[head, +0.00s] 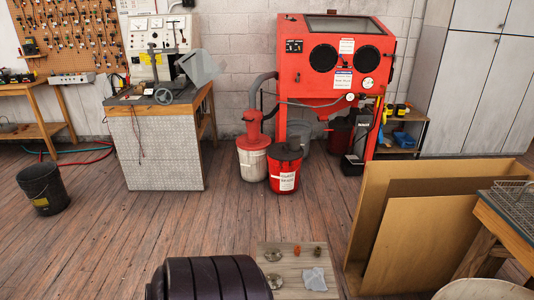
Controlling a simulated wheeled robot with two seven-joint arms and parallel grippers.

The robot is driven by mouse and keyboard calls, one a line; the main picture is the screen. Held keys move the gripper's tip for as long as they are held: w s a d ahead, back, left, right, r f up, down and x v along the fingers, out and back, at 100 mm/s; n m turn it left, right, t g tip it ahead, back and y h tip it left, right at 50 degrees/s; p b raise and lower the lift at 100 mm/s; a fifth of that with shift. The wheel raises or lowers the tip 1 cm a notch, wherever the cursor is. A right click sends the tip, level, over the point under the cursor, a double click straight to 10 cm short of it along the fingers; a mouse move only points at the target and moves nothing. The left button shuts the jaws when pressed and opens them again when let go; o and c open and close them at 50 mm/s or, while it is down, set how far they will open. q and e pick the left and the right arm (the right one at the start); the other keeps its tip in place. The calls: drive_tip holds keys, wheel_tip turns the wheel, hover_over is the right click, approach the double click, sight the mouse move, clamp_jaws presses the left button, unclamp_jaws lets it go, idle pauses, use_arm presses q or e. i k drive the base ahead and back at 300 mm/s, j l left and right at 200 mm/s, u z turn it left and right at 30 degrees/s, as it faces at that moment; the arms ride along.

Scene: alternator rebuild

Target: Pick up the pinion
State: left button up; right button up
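A light wooden board (296,262) lies low at the bottom centre with several small parts on it. A small dark brown part (317,252) at its back right may be the pinion, but it is too small to tell. An orange-red part (296,250) is just left of it. A round metal part (273,255) is at the back left, and another metal part (273,281) is nearer on the left. A crumpled grey cloth (315,279) lies at the front right. Neither of my grippers is in view.
A dark ribbed object (210,278) stands close left of the board. Large cardboard sheets (420,230) lean at the right beside a wooden table (508,232). A red blasting cabinet (335,60), buckets (285,170) and a test bench (158,150) stand behind. The middle floor is clear.

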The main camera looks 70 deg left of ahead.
sight(297, 248)
drive_tip(key=u, duration=1.9)
